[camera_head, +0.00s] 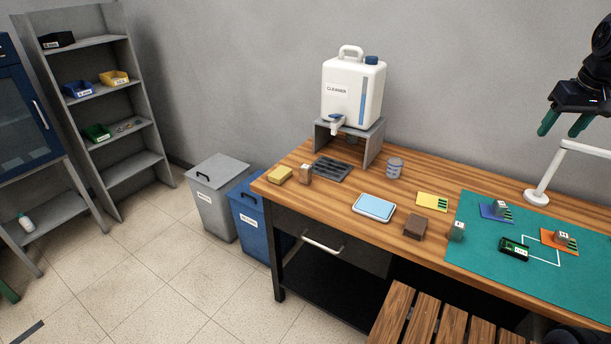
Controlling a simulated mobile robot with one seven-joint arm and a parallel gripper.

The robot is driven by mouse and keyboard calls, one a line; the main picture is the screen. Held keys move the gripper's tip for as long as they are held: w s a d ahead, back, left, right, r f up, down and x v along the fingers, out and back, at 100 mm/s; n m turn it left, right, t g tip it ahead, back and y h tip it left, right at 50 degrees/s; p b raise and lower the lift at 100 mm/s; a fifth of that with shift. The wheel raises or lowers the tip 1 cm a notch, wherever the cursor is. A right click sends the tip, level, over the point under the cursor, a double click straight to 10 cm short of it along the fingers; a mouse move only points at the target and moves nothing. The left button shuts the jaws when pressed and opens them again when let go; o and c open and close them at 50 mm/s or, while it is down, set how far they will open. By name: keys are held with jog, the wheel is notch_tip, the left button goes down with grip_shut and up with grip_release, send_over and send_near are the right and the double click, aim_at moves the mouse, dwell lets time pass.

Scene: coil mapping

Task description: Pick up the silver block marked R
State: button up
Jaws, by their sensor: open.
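Several small blocks with labels show, and the letters are too small to read, so I cannot tell which is marked R. A silver-grey block (500,208) sits on a blue board on the green mat. Another silver-grey block (561,237) sits on an orange board farther right. A dark grey block (456,231) stands at the mat's left edge. My gripper (564,125), with green fingertips, is open and empty, high at the upper right, well above the table and apart from all the blocks.
The green mat (470,254) also carries a dark green device (514,249). A white lamp stand (537,196) rises at the mat's back. A brown block (415,226), blue-topped tray (374,207), yellow board (433,202) and cleaner jug (351,95) are to the left. A wooden stool (428,316) stands in front.

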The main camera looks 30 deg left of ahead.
jog(key=w+a+f+n+g, duration=0.15)
jog(key=w+a, duration=0.25)
jog(key=a, duration=0.7)
jog(key=w+a+f+n, duration=0.3)
jog(key=w+a, duration=0.1)
jog(key=a, duration=0.7)
jog(key=w+a+f+n+g, duration=0.1)
jog(key=w+a+f+n, duration=0.3)
jog(key=a, duration=0.7)
jog(key=n, duration=0.5)
send_near(305, 174)
jog(key=w, duration=0.1)
jog(key=w+a, duration=0.1)
jog(key=w+g, duration=0.1)
jog(key=shift+a+f+h, duration=0.2)
jog(key=shift+a+h, duration=0.15)
jog(key=shift+h, duration=0.05)
jog(key=shift+s+f, duration=0.15)
jog(key=shift+f, duration=2.6)
jog(key=shift+s+f, duration=0.1)
jog(key=shift+f, duration=2.6)
grip_shut()
